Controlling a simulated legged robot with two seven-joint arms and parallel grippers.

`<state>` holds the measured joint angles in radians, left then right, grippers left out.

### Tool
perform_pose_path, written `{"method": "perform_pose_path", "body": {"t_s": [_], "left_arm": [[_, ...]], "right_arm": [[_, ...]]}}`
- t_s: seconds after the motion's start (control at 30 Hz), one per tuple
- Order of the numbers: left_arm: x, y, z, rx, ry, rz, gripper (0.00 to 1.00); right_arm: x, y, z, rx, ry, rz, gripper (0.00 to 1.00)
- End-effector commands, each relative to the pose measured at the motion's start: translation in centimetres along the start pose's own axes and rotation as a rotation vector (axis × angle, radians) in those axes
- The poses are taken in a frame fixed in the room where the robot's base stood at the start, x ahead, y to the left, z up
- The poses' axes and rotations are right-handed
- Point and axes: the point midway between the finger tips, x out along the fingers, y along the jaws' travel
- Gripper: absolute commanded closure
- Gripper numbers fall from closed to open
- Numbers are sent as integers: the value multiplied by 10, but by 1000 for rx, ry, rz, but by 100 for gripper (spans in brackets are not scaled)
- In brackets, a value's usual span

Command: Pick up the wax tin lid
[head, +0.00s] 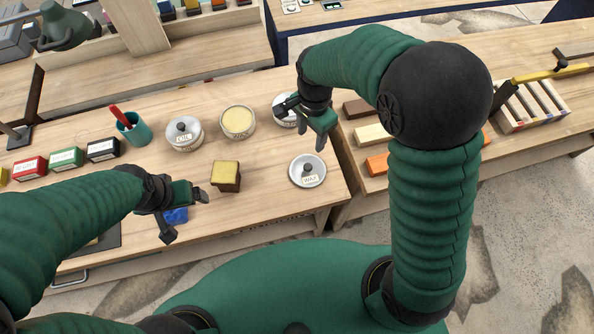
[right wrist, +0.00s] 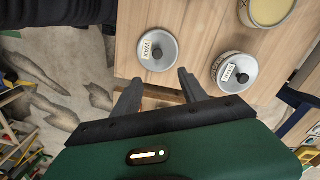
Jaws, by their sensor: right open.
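The wax tin lid (head: 308,170) is a round silver disc with a dark knob and a "WAX" label. It lies flat on the bench near its right end, and shows in the right wrist view (right wrist: 157,51) just beyond the fingertips. My right gripper (head: 312,132) is open and empty, above and behind the lid in the head view, apart from it. An open tin of yellow wax (head: 238,122) stands farther back. My left gripper (head: 184,212) has its fingers spread over the bench at left, near a blue item (head: 176,215) partly hidden by it.
A lidded tin (right wrist: 235,72) stands close to the lid, partly behind my right gripper in the head view. An oil tin (head: 184,133), a teal cup (head: 133,128) and a yellow-topped brown block (head: 226,175) stand to the left. Coloured blocks (head: 372,134) lie on the right bench.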

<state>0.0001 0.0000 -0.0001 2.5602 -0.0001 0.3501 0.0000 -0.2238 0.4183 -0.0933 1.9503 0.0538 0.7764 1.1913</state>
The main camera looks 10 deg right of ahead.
Motion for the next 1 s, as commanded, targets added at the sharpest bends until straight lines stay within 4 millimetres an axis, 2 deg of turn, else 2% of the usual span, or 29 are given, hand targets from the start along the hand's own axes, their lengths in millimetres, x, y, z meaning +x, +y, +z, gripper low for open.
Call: {"method": "perform_pose_path", "body": {"t_s": [0.1, 0.3, 0.57, 0.73, 0.83, 1.0], "left_arm": [[1, 0, 0, 0, 0, 0, 13], [1, 0, 0, 1, 0, 0, 13], [-2, 0, -1, 0, 0, 0, 13], [-5, 0, -1, 0, 0, 0, 13], [-5, 0, -1, 0, 0, 0, 13], [-5, 0, -1, 0, 0, 0, 13]], "right_arm": [[33, 3, 0, 0, -3, 8, 50], [81, 2, 1, -2, -1, 4, 50], [111, 3, 7, -3, -2, 2, 50], [142, 4, 12, -3, 0, 2, 50], [150, 3, 12, -3, 0, 0, 50], [150, 3, 12, -3, 1, -2, 50]]}}
